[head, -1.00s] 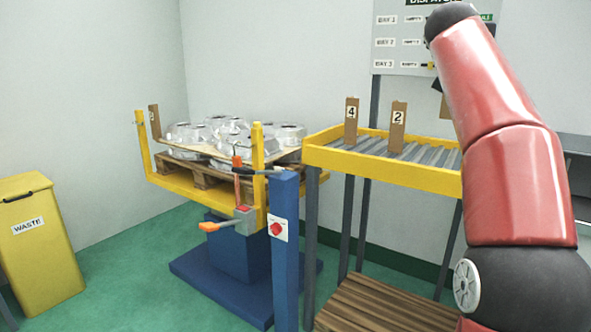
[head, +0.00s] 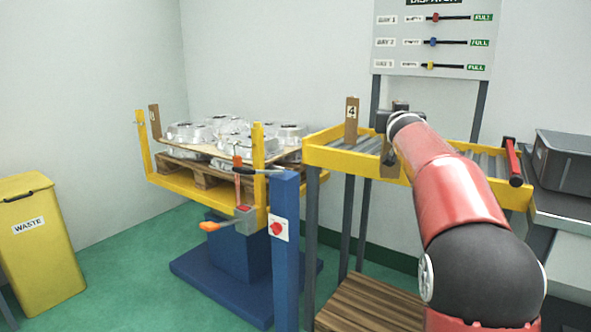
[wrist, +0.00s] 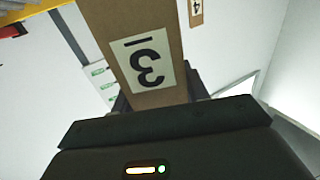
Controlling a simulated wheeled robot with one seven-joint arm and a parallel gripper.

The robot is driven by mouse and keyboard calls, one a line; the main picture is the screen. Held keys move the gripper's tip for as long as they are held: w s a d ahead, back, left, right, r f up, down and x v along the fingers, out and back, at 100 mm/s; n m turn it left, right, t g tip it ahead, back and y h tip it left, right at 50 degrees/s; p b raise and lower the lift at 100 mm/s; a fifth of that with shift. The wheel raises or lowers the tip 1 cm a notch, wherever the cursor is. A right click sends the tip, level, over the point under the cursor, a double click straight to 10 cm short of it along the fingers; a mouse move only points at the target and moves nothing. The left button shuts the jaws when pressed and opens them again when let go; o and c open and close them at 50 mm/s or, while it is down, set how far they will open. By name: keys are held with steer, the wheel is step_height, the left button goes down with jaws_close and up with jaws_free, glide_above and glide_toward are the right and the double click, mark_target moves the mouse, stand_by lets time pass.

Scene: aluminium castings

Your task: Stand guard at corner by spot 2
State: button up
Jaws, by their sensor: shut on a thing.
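My gripper (head: 388,128) is over the roller conveyor, shut on a brown corner guard (head: 389,166) that hangs in front of the yellow rail. In the wrist view this guard (wrist: 150,65) bears an upside-down "3", and my gripper (wrist: 165,118) grips it across its width. Guard 4 (head: 351,120) stands upright on the conveyor, left of my gripper; it also shows in the wrist view (wrist: 196,12). Guard 2 is not visible. Another brown guard (head: 154,121) stands at the pallet load's far left corner; its label is unreadable. Silvery castings (head: 235,135) lie on the pallet (head: 196,171).
The pallet sits in a yellow-framed lift (head: 200,195) with a blue post (head: 286,250) between it and the conveyor (head: 437,176). A waste bin (head: 38,235) stands left. A grey crate (head: 575,160) is at right. Green floor is open front left.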

steer(key=a+f+n+y, duration=0.25)
steer(key=a+f, duration=0.25)
steer(key=f, duration=0.8)
steer(key=a+f+n+y, duration=0.1)
steer(key=a+f+y, duration=0.25)
steer(key=f, duration=0.95)
steer(key=s+f+h, duration=0.1)
steer(key=s+f, duration=0.5)
steer(key=f, duration=0.3)
steer(key=s+a+f+m+h, duration=0.1)
steer(key=s+f, duration=0.5)
steer(key=f, duration=0.3)
steer(key=s+f, duration=0.7)
steer(key=f, duration=0.3)
steer(key=shift+a+h, duration=0.35)
steer(key=shift+h, duration=0.05)
steer(key=shift+s+d+m, duration=0.1)
steer(key=shift+d+m, duration=0.05)
steer(key=shift+m, duration=0.1)
